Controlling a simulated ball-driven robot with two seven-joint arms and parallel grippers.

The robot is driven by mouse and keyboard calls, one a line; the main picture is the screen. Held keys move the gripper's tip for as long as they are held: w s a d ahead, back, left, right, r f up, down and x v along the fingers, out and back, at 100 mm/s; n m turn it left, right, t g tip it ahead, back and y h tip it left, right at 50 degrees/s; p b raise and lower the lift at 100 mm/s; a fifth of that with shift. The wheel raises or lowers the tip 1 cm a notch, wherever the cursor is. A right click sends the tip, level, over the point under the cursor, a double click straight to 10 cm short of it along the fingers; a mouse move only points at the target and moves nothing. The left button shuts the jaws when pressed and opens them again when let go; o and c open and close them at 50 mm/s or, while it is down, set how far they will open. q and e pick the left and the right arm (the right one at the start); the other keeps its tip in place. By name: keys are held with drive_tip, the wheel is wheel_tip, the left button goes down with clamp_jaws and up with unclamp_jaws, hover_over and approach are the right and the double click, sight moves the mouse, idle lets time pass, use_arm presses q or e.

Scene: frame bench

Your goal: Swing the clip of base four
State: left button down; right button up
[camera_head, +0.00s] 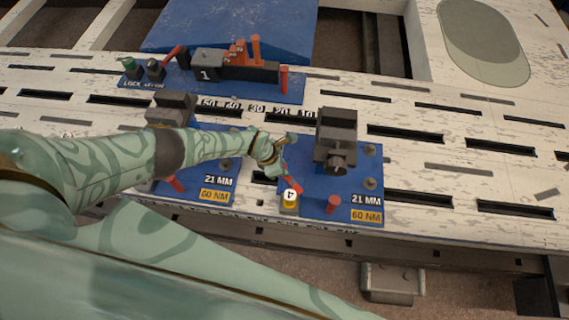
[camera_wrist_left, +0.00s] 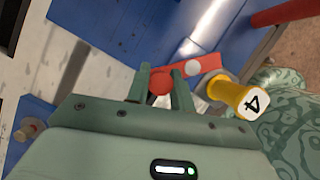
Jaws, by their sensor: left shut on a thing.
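Base four is the blue plate (camera_head: 318,205) right of centre in the head view, with a yellow post (camera_head: 290,203) marked 4 at its front left corner. The yellow post also shows in the wrist view (camera_wrist_left: 231,94). Its clip (camera_head: 294,184) is a red bar with a pale patch, seen beside the post. In the wrist view the clip (camera_wrist_left: 208,63) runs from near the post to a red knob between my fingers. My left gripper (camera_head: 279,167) is shut on the clip's knob; its fingers also show in the wrist view (camera_wrist_left: 162,78). My right gripper is not in view.
A dark grey clamp block (camera_head: 337,135) stands on base four, with a red peg (camera_head: 333,205) in front. Another blue base (camera_head: 212,150) lies to the left, partly behind my arm. A lock station (camera_head: 235,75) with levers stands behind. The slotted bench is clear at right.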

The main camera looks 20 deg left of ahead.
use_arm(q)
drive_tip(key=c, duration=2.2)
unclamp_jaws()
drive_tip(key=n+p, duration=0.1)
drive_tip(key=s+n, duration=0.1)
drive_tip(key=n+t+p, duration=0.1)
drive_tip(key=shift+s+a+r+n+y+p, duration=0.15)
drive_tip(key=shift+r+n+y+p, duration=0.15)
drive_tip(key=shift+y, duration=0.1)
drive_tip(key=shift+s+f+n+t+y+p, duration=0.15)
drive_tip(key=shift+s+n+y+p, duration=0.2)
drive_tip(key=shift+n, duration=0.4)
drive_tip(key=shift+s+f+n+t+y+p, duration=0.15)
drive_tip(key=shift+s+n+y+p, duration=0.15)
drive_tip(key=shift+n, duration=0.45)
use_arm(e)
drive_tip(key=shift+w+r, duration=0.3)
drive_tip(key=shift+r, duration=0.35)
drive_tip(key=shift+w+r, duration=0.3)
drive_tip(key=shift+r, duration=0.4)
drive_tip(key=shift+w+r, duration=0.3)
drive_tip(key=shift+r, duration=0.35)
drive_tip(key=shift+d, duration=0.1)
use_arm(q)
drive_tip(key=c, duration=1.2)
unclamp_jaws()
drive_tip(key=shift+s, duration=0.1)
